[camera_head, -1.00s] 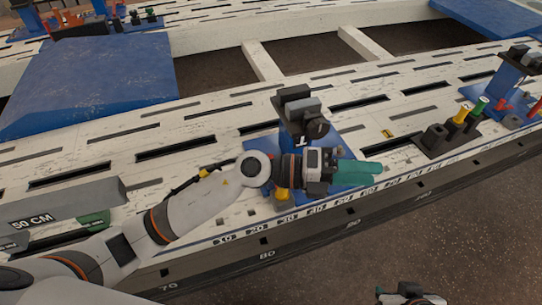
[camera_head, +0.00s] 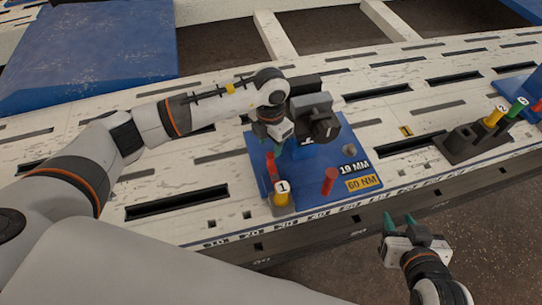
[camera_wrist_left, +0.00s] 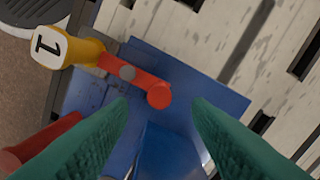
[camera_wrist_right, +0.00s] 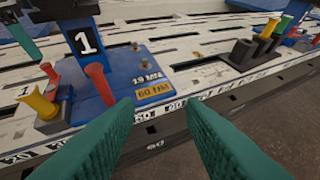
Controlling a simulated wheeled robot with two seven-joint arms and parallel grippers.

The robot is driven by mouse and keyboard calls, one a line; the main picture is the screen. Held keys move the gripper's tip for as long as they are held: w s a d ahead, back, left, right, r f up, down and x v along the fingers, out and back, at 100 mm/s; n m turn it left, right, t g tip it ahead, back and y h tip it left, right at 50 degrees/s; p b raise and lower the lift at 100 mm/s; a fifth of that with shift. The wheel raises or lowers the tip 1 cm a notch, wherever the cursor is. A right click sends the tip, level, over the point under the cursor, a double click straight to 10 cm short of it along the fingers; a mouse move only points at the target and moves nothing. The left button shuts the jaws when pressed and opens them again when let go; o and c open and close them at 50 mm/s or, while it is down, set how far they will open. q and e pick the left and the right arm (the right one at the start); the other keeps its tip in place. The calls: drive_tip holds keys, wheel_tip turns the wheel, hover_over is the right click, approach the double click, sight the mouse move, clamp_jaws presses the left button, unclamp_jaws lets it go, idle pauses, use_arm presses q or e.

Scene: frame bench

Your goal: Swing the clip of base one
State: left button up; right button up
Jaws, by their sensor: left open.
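Base one is a blue plate (camera_head: 345,165) with a post, dark blocks on top, and the labels "19 MM" and "60 NM". A yellow part marked 1 (camera_head: 282,190) stands near its front left. A red bar (camera_wrist_left: 125,70), apparently the clip, runs from beside this yellow part to a round red end and also shows in the head view (camera_head: 271,166). My left gripper (camera_head: 279,145) points down over the plate's left side, open. The red end lies between its green fingers in the left wrist view, without visible contact. My right gripper (camera_head: 400,220) is open and empty before the bench edge.
A red peg (camera_head: 329,181) stands on the plate's front. A dark holder (camera_head: 470,142) with yellow and green pieces stands to the right. A blue panel (camera_head: 90,55) lies at the back left. Slots cut the pale bench top; its middle right is mostly clear.

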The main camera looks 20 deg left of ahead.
sight(271, 155)
use_arm(q)
wheel_tip(271, 155, down, 6)
drive_tip(key=shift+r+b, duration=0.25)
drive_tip(key=shift+b, duration=0.35)
drive_tip(key=shift+f, duration=0.5)
use_arm(e)
drive_tip(key=w+a+r+t+y, duration=0.1)
drive_tip(key=w+a+r+t, duration=0.1)
drive_tip(key=r, duration=0.4)
drive_tip(key=w+t, duration=0.1)
drive_tip(key=t, duration=0.1)
drive_tip(key=shift+w+r+t, duration=0.15)
drive_tip(key=shift+w+t, duration=0.15)
drive_tip(key=shift+t, duration=0.1)
use_arm(q)
drive_tip(key=shift+c, duration=0.2)
